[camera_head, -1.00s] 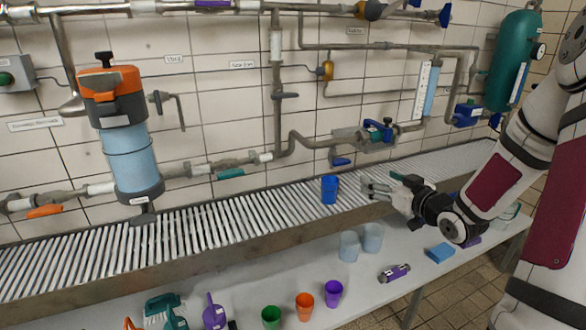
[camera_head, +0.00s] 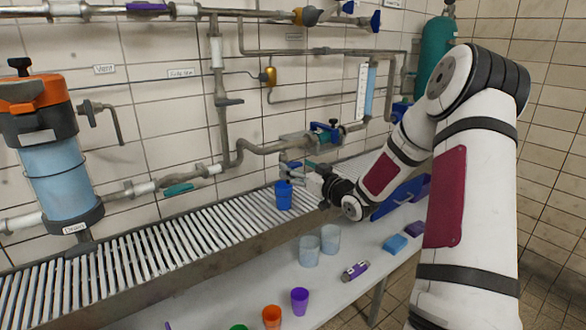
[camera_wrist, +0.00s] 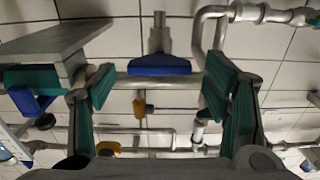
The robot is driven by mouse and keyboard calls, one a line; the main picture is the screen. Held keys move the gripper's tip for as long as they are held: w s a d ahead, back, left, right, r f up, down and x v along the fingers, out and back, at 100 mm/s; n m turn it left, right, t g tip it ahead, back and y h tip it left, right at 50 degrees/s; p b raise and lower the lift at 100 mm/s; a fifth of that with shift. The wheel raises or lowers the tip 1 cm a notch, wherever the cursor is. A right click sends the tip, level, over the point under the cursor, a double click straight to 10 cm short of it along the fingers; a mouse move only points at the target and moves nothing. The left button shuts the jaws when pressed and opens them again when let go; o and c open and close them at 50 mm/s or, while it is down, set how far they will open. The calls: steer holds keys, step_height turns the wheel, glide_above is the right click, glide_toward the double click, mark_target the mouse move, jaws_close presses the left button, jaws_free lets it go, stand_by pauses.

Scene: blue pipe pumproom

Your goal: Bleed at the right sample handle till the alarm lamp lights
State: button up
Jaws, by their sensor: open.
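My gripper (camera_head: 291,172) is open at the far wall pipe, just above and beside a blue cup (camera_head: 283,196) on the slatted drain. In the wrist view a blue bar handle (camera_wrist: 160,65) on a short grey stem sits ahead between my two teal-padded fingers (camera_wrist: 160,100), with a gap on both sides. In the head view my gripper hides this handle's place on the pipe. I cannot tell how far it is turned. The left sample handle, a teal lever (camera_head: 178,189), lies along the pipe. I see no alarm lamp that I can identify.
A teal-handled valve with blue parts (camera_head: 325,131) is close above my gripper. The shelf in front holds two pale cups (camera_head: 309,251), a purple cup (camera_head: 299,301), an orange cup (camera_head: 271,317), a purple tool (camera_head: 355,271) and a blue block (camera_head: 395,243).

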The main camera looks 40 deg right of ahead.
steer(key=shift+w, duration=1.15)
steer(key=c, duration=1.2)
